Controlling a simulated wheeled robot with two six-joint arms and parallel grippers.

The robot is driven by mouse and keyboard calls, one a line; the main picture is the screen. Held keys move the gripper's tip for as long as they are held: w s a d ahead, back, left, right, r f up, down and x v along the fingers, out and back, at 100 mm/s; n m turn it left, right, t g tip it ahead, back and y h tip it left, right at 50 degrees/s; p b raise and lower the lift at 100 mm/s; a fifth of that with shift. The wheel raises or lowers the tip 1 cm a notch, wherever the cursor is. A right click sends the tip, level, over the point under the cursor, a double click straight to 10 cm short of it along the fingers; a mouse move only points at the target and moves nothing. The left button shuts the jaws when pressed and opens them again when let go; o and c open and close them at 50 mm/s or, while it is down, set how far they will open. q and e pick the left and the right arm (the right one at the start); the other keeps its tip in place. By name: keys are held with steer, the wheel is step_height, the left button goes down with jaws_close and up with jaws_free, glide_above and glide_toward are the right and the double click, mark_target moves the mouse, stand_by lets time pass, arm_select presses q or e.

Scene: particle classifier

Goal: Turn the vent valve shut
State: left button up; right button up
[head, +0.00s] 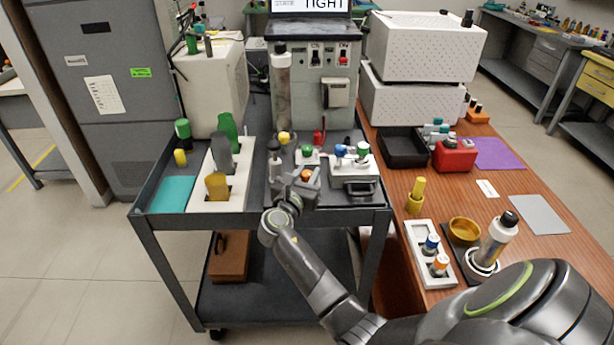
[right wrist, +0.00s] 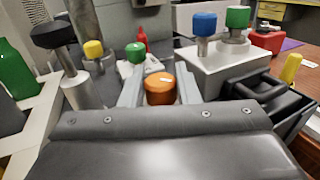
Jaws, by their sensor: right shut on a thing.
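My right gripper (head: 300,183) is over the front of the cart's top. In the right wrist view its two grey fingers stand on either side of a round orange knob (right wrist: 160,88), shut on it. The orange knob (head: 306,174) shows only in part in the head view, behind the gripper. It has a small pale mark on its top. No label shows that names it as the vent valve. My left gripper is not in view.
Close by are a green knob (right wrist: 135,52), a yellow knob (right wrist: 93,49), a black-topped post (right wrist: 55,35) and a box with blue (right wrist: 204,23) and green knobs. A grey machine (head: 318,85) stands behind; its screen (head: 310,5) reads "TIGHT". A wooden table (head: 385,190) is at right.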

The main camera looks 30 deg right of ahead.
steer(key=m+g+h, duration=0.1)
steer(key=m+g, duration=0.1)
steer(key=m+g+h+b, duration=0.1)
steer(key=g, duration=0.2)
steer(key=shift+w+f+m+h, duration=0.1)
steer(key=shift+m+h, duration=0.2)
steer(key=shift+m, duration=0.1)
arm_select(q)
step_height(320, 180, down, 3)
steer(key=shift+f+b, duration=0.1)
steer(key=shift+b, duration=0.9)
arm_select(e)
steer(key=m+g, duration=0.2)
steer(key=g, duration=0.1)
steer(key=m+g, duration=0.2)
steer(key=g, duration=0.1)
steer(key=shift+g+h, duration=0.3)
steer(key=shift+h, duration=0.1)
steer(key=shift+g, duration=0.3)
steer(key=o, duration=0.9)
steer(key=shift+o, duration=0.2)
